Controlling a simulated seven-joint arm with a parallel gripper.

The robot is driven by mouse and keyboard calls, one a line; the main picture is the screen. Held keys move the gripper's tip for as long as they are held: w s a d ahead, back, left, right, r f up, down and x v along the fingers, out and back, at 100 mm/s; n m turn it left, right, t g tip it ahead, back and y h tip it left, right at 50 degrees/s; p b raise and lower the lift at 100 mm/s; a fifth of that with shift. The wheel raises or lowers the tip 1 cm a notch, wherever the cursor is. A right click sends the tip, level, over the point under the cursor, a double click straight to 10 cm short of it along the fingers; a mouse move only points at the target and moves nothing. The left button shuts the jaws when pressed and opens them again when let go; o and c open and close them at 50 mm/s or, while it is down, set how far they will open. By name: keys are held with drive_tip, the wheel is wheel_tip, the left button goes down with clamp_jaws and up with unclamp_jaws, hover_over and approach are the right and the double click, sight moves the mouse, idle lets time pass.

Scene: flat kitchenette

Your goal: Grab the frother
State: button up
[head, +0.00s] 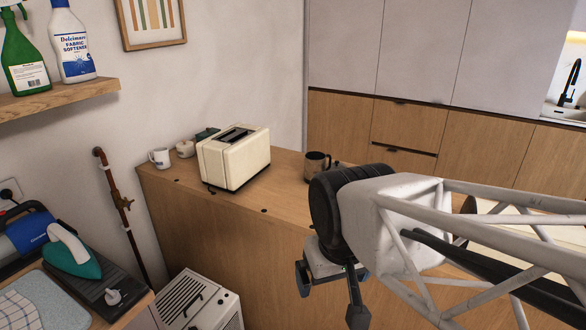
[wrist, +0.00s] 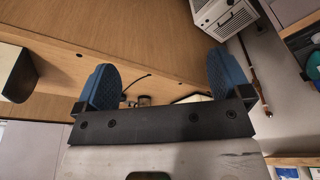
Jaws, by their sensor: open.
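A dark, shiny cup-shaped vessel (head: 317,166), which looks like the frother, stands upright on the wooden counter (head: 280,184) right of the toaster in the head view. My arm partly covers the counter beside it. My gripper (head: 330,296) is open and empty, in front of the counter and lower in the picture than the vessel, clearly apart from it. In the wrist view, the two blue finger pads of my gripper (wrist: 165,78) are spread wide. A small object (wrist: 145,100) shows between them, partly hidden by the gripper; I cannot tell whether it is the frother.
A cream toaster (head: 234,158), a white mug (head: 160,157) and a small pot (head: 185,149) share the counter. A white heater-like box (head: 198,302) stands below it. A teal iron (head: 73,253) sits at the lower left. Counter between toaster and vessel is clear.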

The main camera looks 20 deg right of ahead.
drive_tip(key=shift+w, duration=0.1)
drive_tip(key=n+t+h, duration=0.2)
drive_tip(key=n+h, duration=0.8)
drive_tip(key=n, duration=0.8)
hover_over(315, 161)
drive_tip(key=s+a, duration=0.3)
drive_tip(key=s, duration=0.4)
drive_tip(key=s+a, duration=0.3)
drive_tip(key=s, duration=0.5)
wheel_tip(315, 161, down, 3)
drive_tip(key=w+f+n+t, duration=0.1)
drive_tip(key=w+f+n, duration=0.1)
drive_tip(key=w, duration=0.2)
drive_tip(key=w+d+f+n+t, duration=0.1)
drive_tip(key=w+f+n, duration=0.1)
drive_tip(key=w, duration=0.3)
drive_tip(key=w+f+n+t+h, duration=0.1)
drive_tip(key=w+f+n, duration=0.2)
drive_tip(key=w, duration=0.2)
drive_tip(key=shift+w+d+f, duration=0.15)
drive_tip(key=shift+d, duration=0.1)
drive_tip(key=shift+w+d, duration=0.1)
drive_tip(key=shift+d, duration=0.05)
drive_tip(key=shift+x, duration=1.15)
drive_tip(key=shift+f, duration=0.1)
